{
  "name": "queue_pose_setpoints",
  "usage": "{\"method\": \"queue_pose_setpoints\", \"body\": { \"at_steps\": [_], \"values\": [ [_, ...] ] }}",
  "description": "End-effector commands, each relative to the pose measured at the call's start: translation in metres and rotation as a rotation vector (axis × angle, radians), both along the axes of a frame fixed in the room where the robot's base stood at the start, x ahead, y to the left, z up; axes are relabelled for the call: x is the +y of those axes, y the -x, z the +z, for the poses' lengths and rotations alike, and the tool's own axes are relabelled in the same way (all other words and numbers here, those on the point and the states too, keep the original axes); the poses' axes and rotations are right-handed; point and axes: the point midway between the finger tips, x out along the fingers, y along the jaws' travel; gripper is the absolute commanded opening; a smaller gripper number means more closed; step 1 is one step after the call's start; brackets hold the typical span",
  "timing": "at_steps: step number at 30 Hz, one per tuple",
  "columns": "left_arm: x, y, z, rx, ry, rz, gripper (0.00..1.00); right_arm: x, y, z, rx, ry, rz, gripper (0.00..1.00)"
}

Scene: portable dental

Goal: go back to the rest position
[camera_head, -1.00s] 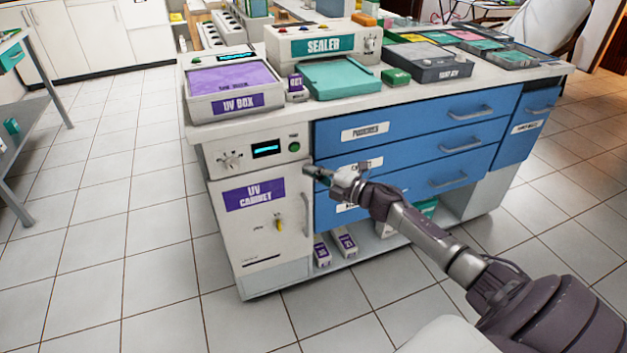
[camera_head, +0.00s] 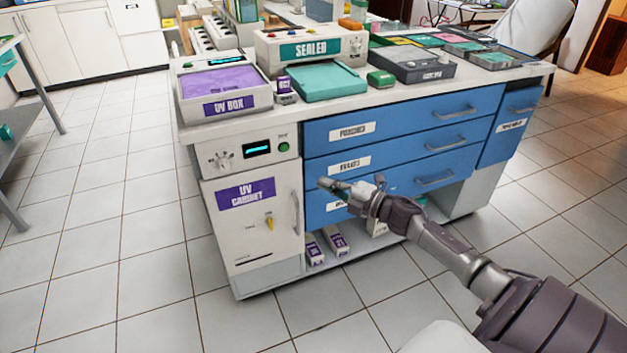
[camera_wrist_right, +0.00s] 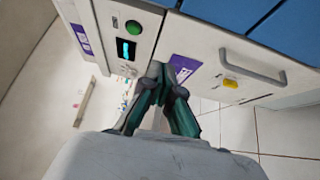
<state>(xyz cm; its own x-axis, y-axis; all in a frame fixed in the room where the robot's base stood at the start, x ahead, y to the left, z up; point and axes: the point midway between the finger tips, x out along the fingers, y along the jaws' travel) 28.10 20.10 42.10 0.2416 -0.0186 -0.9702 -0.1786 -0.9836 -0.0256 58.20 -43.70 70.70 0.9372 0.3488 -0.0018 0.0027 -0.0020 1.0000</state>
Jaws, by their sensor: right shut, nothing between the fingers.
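My right gripper (camera_head: 330,186) reaches in from the lower right in the head view. It is in front of the blue drawers (camera_head: 400,150), just right of the UV cabinet door (camera_head: 255,225). In the right wrist view its fingers (camera_wrist_right: 160,72) meet at the tips, and I see nothing between them. The cabinet door handle (camera_wrist_right: 252,66) and the green button (camera_wrist_right: 133,28) show beyond the fingers. My left gripper is out of view.
On the counter stand the UV box (camera_head: 222,88), the sealer (camera_head: 310,46) and a grey tray unit (camera_head: 412,66). Boxes (camera_head: 335,240) lie on the low shelf. A grey metal table (camera_head: 28,120) is at the left edge. The tiled floor (camera_head: 120,220) on the left is clear.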

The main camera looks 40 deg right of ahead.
Motion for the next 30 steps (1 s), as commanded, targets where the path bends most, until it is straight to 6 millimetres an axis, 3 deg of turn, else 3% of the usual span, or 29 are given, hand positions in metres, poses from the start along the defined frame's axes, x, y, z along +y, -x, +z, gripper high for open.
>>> {"method": "queue_pose_setpoints", "body": {
  "at_steps": [3,8,16,19,23,26,30],
  "values": [
    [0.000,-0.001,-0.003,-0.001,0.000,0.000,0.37,-0.011,0.019,0.000,0.003,0.002,0.000,0.00],
    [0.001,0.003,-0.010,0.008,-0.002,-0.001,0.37,-0.020,0.033,0.000,0.002,0.001,0.001,0.00],
    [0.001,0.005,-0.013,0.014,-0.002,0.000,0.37,-0.023,0.037,0.000,-0.001,0.000,-0.001,0.00],
    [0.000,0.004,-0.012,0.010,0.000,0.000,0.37,-0.020,0.037,-0.009,0.018,-0.032,-0.029,0.00],
    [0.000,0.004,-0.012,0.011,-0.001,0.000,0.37,-0.010,0.043,-0.050,0.113,-0.176,-0.169,0.00],
    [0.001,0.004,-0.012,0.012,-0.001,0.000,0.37,0.008,0.060,-0.104,0.256,-0.356,-0.349,0.00],
    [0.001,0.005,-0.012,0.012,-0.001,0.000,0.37,0.049,0.109,-0.187,0.520,-0.611,-0.619,0.00]
  ]
}}
